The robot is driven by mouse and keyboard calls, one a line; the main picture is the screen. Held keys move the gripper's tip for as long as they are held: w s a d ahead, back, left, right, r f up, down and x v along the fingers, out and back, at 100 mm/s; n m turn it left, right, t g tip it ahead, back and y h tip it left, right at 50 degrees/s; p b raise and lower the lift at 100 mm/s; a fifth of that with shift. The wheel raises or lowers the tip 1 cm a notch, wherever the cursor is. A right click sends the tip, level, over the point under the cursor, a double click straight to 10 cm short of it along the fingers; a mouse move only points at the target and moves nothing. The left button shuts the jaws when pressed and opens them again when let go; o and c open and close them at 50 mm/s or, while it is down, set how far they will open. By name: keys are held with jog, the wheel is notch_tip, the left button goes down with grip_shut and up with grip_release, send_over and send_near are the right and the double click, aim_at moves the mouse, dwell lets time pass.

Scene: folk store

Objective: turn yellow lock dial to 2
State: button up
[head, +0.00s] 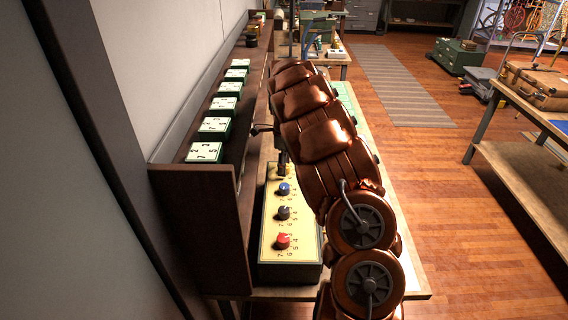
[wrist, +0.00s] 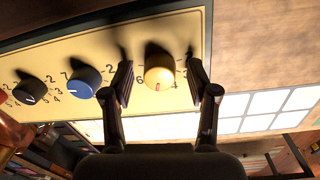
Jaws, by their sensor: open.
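The yellow lock dial (wrist: 158,74) sits on the pale yellow top of a long box (wrist: 60,48) with printed digits around each dial. In the wrist view a small red mark on its near edge points toward the bottom of the picture. The digit at the mark is too small to read. My gripper (wrist: 159,80) is open, with one dark finger on each side of the yellow dial and gaps between. In the head view the yellow dial (head: 284,170) is partly hidden by my arm, at the far end of the row.
Blue (head: 284,189), black (head: 284,213) and red (head: 283,241) dials line the same box, the blue one close to my gripper's left finger. A dark shelf (head: 195,180) with several numbered green-and-white blocks rises at left.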

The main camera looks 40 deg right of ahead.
grip_shut()
dwell(0.3)
